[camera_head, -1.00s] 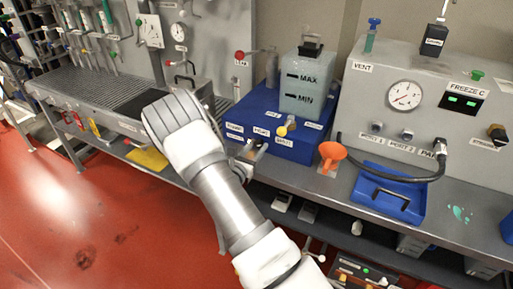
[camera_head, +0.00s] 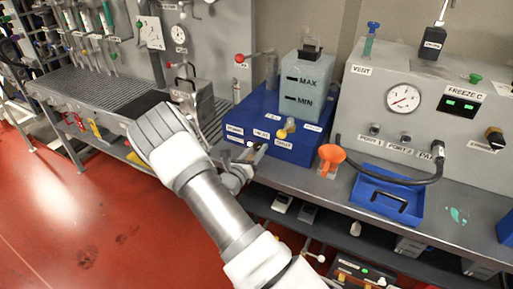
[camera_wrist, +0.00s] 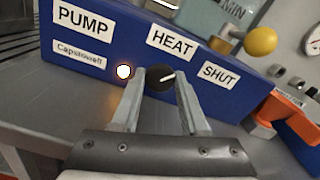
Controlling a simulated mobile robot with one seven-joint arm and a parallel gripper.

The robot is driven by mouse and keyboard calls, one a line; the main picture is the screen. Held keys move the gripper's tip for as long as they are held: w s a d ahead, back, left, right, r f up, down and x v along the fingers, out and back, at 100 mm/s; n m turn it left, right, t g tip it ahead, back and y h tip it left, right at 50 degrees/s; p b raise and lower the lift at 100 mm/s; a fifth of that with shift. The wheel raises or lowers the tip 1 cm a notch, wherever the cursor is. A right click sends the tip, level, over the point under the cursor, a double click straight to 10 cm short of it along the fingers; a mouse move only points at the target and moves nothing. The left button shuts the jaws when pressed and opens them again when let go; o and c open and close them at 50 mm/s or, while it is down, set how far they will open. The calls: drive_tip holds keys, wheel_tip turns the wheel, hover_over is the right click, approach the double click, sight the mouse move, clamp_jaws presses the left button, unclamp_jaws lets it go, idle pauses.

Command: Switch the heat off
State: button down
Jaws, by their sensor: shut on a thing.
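The blue bath base (camera_head: 275,125) stands on the grey bench and carries a translucent tank (camera_head: 303,90) marked MAX and MIN. In the wrist view its front (camera_wrist: 215,95) shows the labels PUMP, HEAT and SHUT. A round black knob (camera_wrist: 160,78) with a white pointer line sits below HEAT. The line points up and to the right. My gripper (camera_wrist: 160,70) has one finger on each side of this knob and is shut on it. A small lamp (camera_wrist: 124,71) glows white with an orange rim, left of the knob. In the head view my gripper (camera_head: 254,153) is at the base's front; the knob is hidden there.
A yellow ball handle (camera_wrist: 260,40) sticks out right of the knob, close by. An orange funnel (camera_head: 331,155) and a blue tray (camera_head: 385,195) stand to the right. A grey panel unit with a gauge (camera_head: 403,99) is behind them. A red-knobbed lever (camera_head: 240,58) is at the left.

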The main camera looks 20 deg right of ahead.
drive_tip(key=n+p, duration=0.2)
drive_tip(key=n, duration=0.2)
drive_tip(key=shift+r+n, duration=0.15)
drive_tip(key=shift+n, duration=0.15)
drive_tip(key=shift+n+p, duration=0.85)
drive_tip(key=shift+n, duration=0.95)
drive_tip(key=shift+c, duration=2.2)
unclamp_jaws()
drive_tip(key=v, duration=1.7)
drive_tip(key=shift+s+b, duration=0.2)
drive_tip(key=shift+b, duration=0.15)
drive_tip(key=shift+a, duration=0.15)
